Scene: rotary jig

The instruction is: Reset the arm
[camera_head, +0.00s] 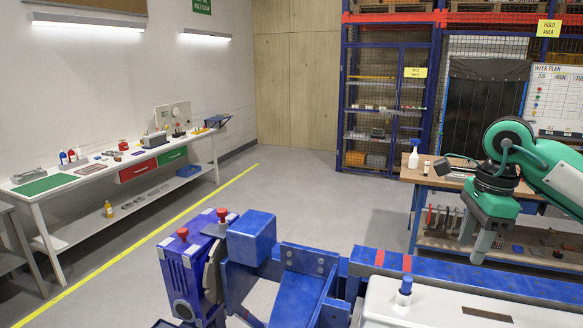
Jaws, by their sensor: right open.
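The blue rotary jig (309,262) stands in front of me at the bottom. It has an upright head (190,280) at its left end with two red knobs (222,213) on top. A long blue beam (480,280) with two red stripes runs to the right. A white panel (450,308) with a blue-capped pin (405,286) lies in front of the beam. My right arm, green and white, comes in from the right. Its gripper (483,247) points down, open and empty, above the beam and apart from it. My left gripper is out of view.
A workbench (417,176) with a spray bottle (413,155) stands behind my right arm. A long white bench (60,185) with small tools runs along the left wall. A blue caged rack (388,120) stands at the back. The floor between them is clear.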

